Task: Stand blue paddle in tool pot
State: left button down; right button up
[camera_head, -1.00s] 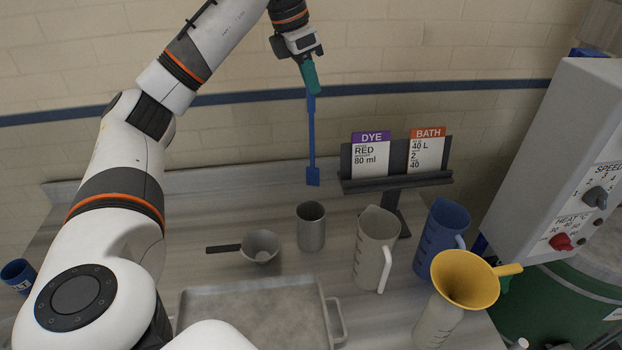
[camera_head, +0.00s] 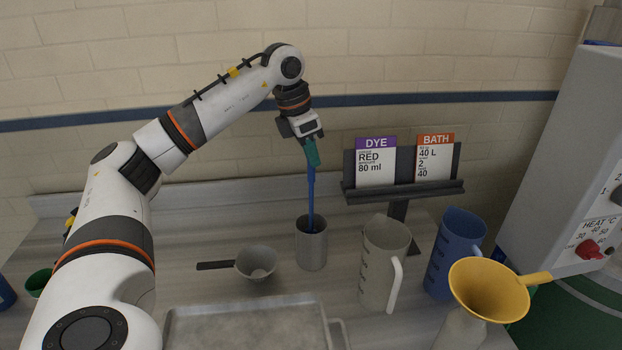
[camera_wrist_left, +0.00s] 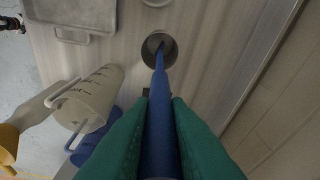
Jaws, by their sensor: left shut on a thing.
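The blue paddle (camera_head: 311,195) hangs upright from my left gripper (camera_head: 312,153), which is shut on its upper end. Its lower end is inside the mouth of the grey metal tool pot (camera_head: 312,248), hidden by the pot's wall. In the left wrist view the paddle (camera_wrist_left: 160,120) runs from between the green fingers (camera_wrist_left: 160,135) to the pot's opening (camera_wrist_left: 159,45), where its far end shows inside the rim. I cannot tell whether it touches the bottom. My right gripper is in neither view.
A grey dipper (camera_head: 257,263) lies left of the pot, with a metal tray (camera_head: 245,312) in front. A pale jug (camera_head: 384,262), a blue jug (camera_head: 454,250) and a yellow funnel (camera_head: 489,289) stand to the right. A card stand (camera_head: 403,190) is behind them.

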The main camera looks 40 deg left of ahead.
aim_at(311, 179)
pick_arm(q)
notch_tip(311, 179, down, 4)
jog(key=shift+p, duration=0.4)
jog(key=shift+f, duration=0.45)
jog(key=shift+f, duration=0.1)
jog(key=c, duration=1.4)
grip_release()
